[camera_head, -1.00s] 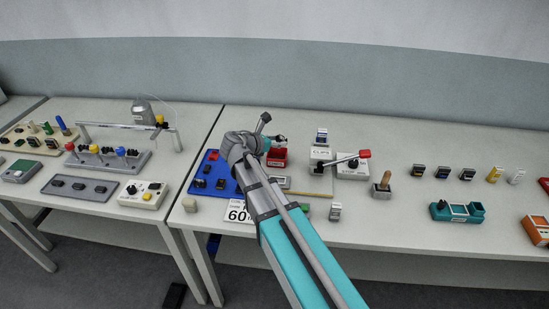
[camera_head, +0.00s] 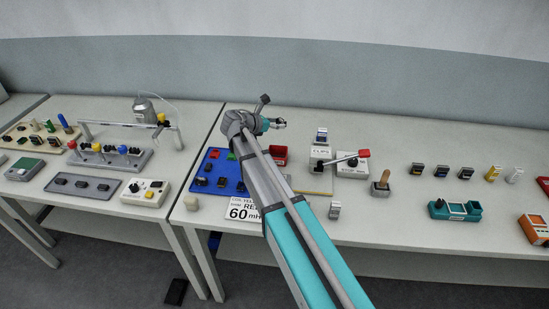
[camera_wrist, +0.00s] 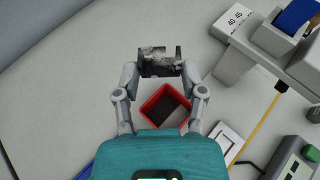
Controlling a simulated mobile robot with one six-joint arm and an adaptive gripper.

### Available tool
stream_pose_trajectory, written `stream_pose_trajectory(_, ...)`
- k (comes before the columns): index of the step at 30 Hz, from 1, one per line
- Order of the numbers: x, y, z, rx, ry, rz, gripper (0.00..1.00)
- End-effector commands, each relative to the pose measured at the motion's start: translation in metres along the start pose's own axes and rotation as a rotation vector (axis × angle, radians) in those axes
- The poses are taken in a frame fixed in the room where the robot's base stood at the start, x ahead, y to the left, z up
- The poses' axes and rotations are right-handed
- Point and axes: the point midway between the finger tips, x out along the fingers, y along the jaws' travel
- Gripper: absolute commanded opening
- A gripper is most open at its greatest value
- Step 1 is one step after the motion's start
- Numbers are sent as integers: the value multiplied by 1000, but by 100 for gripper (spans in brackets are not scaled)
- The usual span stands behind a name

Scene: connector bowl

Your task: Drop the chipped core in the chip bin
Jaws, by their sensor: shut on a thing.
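The chipped core (camera_wrist: 160,62) is a dark grey block with a pale, rough patch on top. It is between my fingertips in the wrist view. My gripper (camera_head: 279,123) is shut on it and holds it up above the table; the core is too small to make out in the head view. The chip bin is a red open box (camera_head: 281,155), just below my gripper in the head view. In the wrist view the red box (camera_wrist: 149,114) shows between my fingers, with a dark inside, nearer my palm than the core.
A blue mat (camera_head: 229,184) with small parts lies left of my arm.

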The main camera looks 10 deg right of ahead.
Motion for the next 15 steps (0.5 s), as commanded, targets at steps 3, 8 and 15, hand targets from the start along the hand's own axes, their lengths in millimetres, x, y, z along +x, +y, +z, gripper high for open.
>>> stream_pose_trajectory(3, 1, 0, -2, 0, 0, 0, 7)
stream_pose_trajectory(8, 4, 0, -8, 0, 0, 0, 7)
stream_pose_trajectory(15, 11, 0, -23, 0, 0, -1, 7)
